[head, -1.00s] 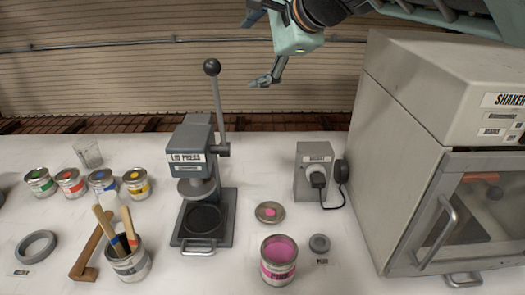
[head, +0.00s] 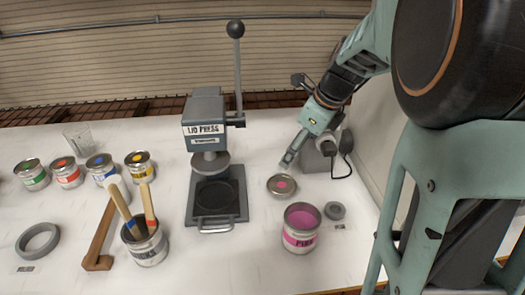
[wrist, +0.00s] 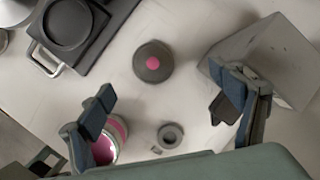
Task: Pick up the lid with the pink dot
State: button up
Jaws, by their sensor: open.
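The lid with the pink dot (head: 281,186) is a small round grey disc lying flat on the white table, right of the lid press and behind the pink paint can. In the wrist view the lid (wrist: 153,62) lies ahead of the fingertips, between their two lines and clear of both. My gripper (head: 292,147) is above the table near the lid, in front of the grey switch box. In the wrist view my gripper (wrist: 167,95) has its fingers wide apart with nothing between them. Its far finger is partly hidden in the head view.
The open pink can (head: 300,228) stands just in front of the lid, with a grey ring (head: 335,211) beside it. The lid press (head: 212,165) stands to the left. The grey switch box (head: 318,158) is close behind my gripper. Bare table surrounds the lid.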

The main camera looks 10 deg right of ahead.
notch_tip(320, 180, down, 4)
jog(key=s+m+b, duration=0.1)
jog(key=s, duration=0.1)
send_over(282, 185)
jog(key=s+d, duration=0.2)
jog(key=shift+m+g+y, duration=0.3)
jog(key=shift+g+y, duration=0.1)
jog(key=f, duration=0.5)
jog(key=shift+s+d+f+b, duration=0.1)
jog(key=shift+d+f+b, duration=0.1)
jog(key=shift+b, duration=0.2)
jog(key=shift+a+x, duration=0.1)
jog(key=shift+x, duration=1.2)
jog(key=shift+a+x, duration=0.15)
jog(key=shift+x, duration=1.15)
jog(key=shift+r, duration=0.1)
jog(key=shift+c, duration=0.5)
jog(key=c, duration=0.7)
